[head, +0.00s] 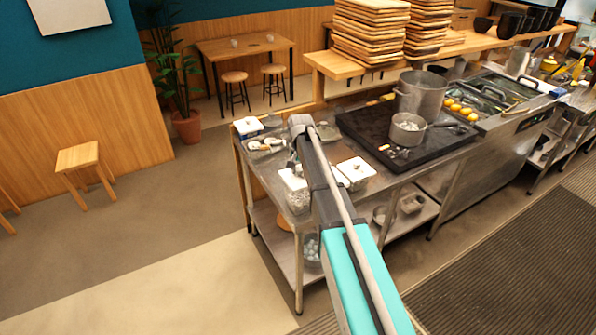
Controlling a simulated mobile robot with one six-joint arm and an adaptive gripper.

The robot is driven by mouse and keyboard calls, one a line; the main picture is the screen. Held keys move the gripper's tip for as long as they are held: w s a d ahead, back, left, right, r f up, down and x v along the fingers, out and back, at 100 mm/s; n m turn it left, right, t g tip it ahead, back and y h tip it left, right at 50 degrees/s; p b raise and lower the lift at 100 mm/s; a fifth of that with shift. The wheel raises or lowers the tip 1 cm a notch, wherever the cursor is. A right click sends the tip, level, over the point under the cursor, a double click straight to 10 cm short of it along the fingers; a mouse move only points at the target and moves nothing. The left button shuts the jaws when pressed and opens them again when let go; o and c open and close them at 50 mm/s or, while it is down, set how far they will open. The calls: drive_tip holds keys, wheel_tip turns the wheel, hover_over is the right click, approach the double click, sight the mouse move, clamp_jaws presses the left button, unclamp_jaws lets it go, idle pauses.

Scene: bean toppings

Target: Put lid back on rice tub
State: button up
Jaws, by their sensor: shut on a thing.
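My arm reaches over the left end of the steel table (262,178), and its links hide much of the work area. My gripper (295,165) is small and partly hidden at the far end of the arm. It is shut on what looks like a white lid (292,179). A metal tub (298,202) shows just below this lid, partly behind my arm; its contents are too small to tell. I cannot tell whether lid and tub touch. Another white-lidded tub (356,170) stands right of my arm, and one more (248,126) at the back left corner.
A tray with small items (265,147) lies at the table's left edge. A dark cooktop (365,125) to the right carries a large pot (420,93) and a smaller pan (408,128). Stacked wooden boards (370,35) stand on the shelf behind.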

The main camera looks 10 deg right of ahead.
drive_tip(key=shift+f+b, duration=2.95)
drive_tip(key=shift+f, duration=0.1)
drive_tip(key=shift+f+b, duration=0.45)
idle(0.8)
idle(0.4)
drive_tip(key=o, duration=1.2)
drive_tip(key=shift+o, duration=0.9)
drive_tip(key=shift+w, duration=0.1)
drive_tip(key=shift+r, duration=0.1)
